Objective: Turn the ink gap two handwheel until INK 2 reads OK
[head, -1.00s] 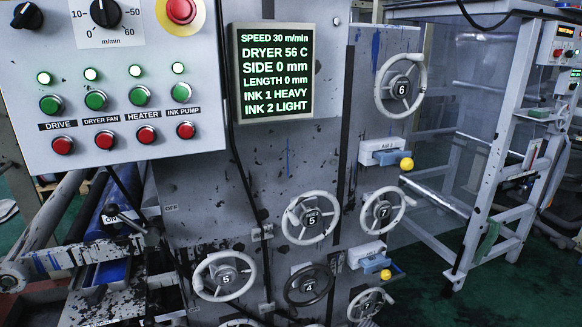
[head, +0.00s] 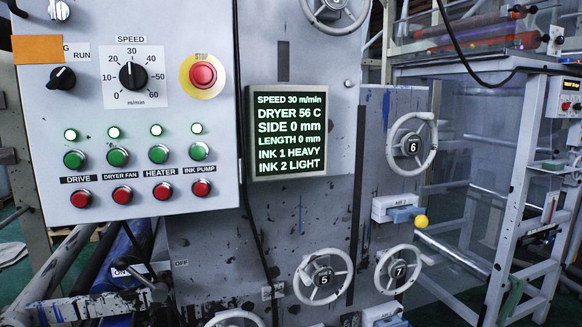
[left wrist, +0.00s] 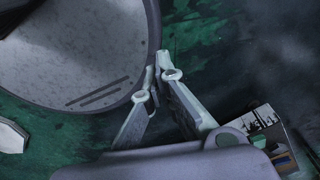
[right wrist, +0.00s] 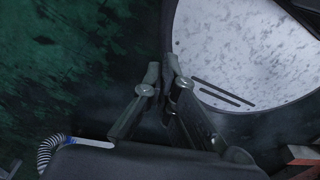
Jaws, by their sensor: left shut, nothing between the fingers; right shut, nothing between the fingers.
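The display (head: 288,132) in the head view reads INK 2 LIGHT and INK 1 HEAVY. Pale handwheels stand on the grey machine front: wheel 5 (head: 323,280), wheel 7 (head: 399,270), wheel 6 (head: 412,146), one cut off at the top (head: 336,14) and one cut off at the bottom (head: 234,321). I cannot tell which is the ink gap two handwheel. My left gripper (left wrist: 161,62) shows in the left wrist view, shut and empty. My right gripper (right wrist: 162,72) shows in the right wrist view, shut and empty. Neither gripper shows in the head view or touches a wheel.
The control panel (head: 140,110) with buttons, lit lamps and the red stop button (head: 203,74) fills the left. A block with a yellow knob (head: 420,221) sits below wheel 6. A white frame (head: 520,190) stands at right. Green floor (right wrist: 70,60) shows below my grippers.

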